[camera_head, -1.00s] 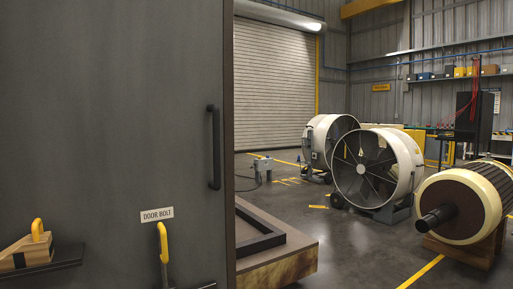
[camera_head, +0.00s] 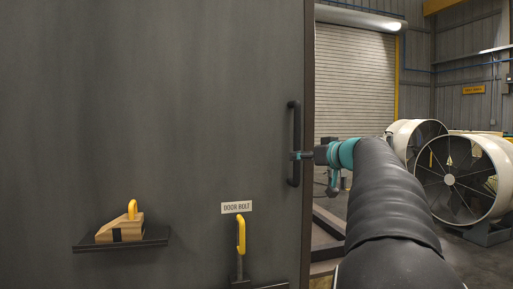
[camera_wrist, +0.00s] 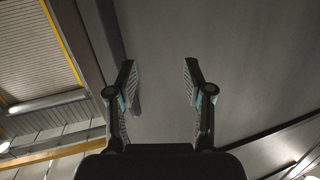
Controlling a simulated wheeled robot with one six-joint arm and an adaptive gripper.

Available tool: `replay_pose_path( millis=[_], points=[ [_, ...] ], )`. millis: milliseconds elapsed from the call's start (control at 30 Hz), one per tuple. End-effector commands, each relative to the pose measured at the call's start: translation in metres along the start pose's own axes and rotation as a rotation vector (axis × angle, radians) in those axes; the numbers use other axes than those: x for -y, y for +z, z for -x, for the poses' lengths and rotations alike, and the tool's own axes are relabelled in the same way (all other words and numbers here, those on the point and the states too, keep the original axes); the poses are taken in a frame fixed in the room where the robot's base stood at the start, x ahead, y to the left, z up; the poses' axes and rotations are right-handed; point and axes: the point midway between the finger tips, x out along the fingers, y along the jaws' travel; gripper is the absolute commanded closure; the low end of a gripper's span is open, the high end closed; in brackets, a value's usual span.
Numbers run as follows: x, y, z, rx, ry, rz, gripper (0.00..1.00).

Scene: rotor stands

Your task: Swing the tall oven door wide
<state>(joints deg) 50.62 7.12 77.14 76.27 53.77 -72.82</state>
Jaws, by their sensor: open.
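The tall oven door (camera_head: 170,110) is a big dark grey panel filling the left of the head view; its surface also fills much of the wrist view (camera_wrist: 230,60). A black vertical bar handle (camera_head: 294,120) stands near its right edge. My gripper (camera_head: 300,155) is at the handle's lower half, coming from the right. In the wrist view my gripper (camera_wrist: 160,80) has its two fingers apart, with the grey panel behind them. I cannot tell whether the bar is between them. A yellow-gripped bolt (camera_head: 240,238) sits under a "DOOR BOLT" label (camera_head: 237,207).
A wooden wedge with a yellow loop (camera_head: 122,228) rests on a small dark shelf (camera_head: 75,246) on the door. Right of the door are a low platform (camera_head: 326,240), large round fans (camera_head: 465,180) and a roller shutter (camera_head: 355,80). Grey floor lies between them.

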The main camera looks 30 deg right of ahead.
Motion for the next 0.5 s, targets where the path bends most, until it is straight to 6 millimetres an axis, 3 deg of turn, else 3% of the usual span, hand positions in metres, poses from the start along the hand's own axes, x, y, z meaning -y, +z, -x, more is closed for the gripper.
replay_pose_path(
  millis=[33, 100, 200, 367, 500],
  points=[
    [-0.024, -0.007, 0.005, -0.039, 0.022, 0.017, 0.48],
    [-0.045, -0.017, 0.011, -0.083, 0.041, 0.041, 0.48],
    [-0.062, -0.027, 0.017, -0.122, 0.058, 0.064, 0.48],
    [-0.069, -0.032, 0.011, -0.136, 0.062, 0.072, 0.48],
    [-0.069, -0.035, -0.01, -0.135, 0.06, 0.071, 0.48]
  ],
)
